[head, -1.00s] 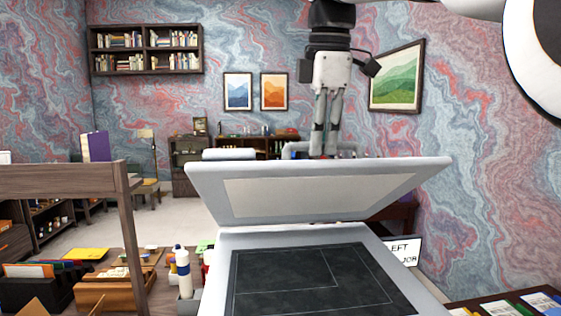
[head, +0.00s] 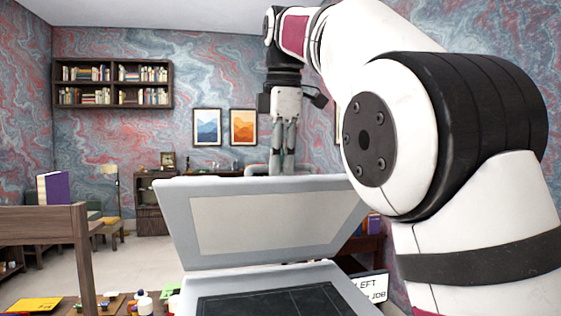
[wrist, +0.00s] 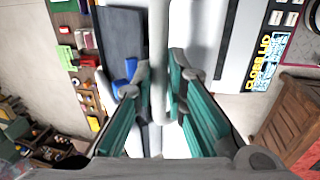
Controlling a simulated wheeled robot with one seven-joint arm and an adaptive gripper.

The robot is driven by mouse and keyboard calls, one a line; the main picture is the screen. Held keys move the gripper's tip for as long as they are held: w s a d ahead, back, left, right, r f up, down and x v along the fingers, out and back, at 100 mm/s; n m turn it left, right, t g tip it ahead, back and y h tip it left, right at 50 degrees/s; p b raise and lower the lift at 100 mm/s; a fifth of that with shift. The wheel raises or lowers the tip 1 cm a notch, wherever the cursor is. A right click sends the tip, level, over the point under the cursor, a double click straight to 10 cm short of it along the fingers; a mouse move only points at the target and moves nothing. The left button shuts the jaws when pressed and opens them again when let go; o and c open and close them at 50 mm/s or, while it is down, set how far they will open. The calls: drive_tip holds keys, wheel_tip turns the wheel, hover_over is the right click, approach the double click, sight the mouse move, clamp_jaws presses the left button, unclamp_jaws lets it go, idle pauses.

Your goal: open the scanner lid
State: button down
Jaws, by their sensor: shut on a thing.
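The scanner lid (head: 258,222) stands raised and tilted in the head view, its pale underside facing me. The scanner base (head: 215,285) is below it, with dark glass (head: 275,302) showing at the lower edge. My gripper (head: 283,168) points down behind the lid's upper edge. In the wrist view, my gripper's teal-padded fingers (wrist: 158,80) stand on both sides of a light grey handle bar (wrist: 158,45) and are shut on it. In the head view the fingertips are partly hidden by the lid.
A sign (head: 370,287) stands right of the scanner. Small bottles (head: 145,302) and a yellow folder (head: 35,305) are at the lower left, by a wooden shelf (head: 45,225). A "CLOSE LID" label (wrist: 262,62) shows in the wrist view. My arm hides much of the right side.

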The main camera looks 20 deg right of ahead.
drive_tip(key=shift+w+f, duration=0.3)
drive_tip(key=shift+f, duration=0.15)
drive_tip(key=c, duration=1.8)
unclamp_jaws()
drive_tip(key=shift+o, duration=1)
drive_tip(key=shift+w, duration=0.25)
drive_tip(key=shift+s+r, duration=0.15)
drive_tip(key=shift+s, duration=0.15)
drive_tip(key=shift+s, duration=0.1)
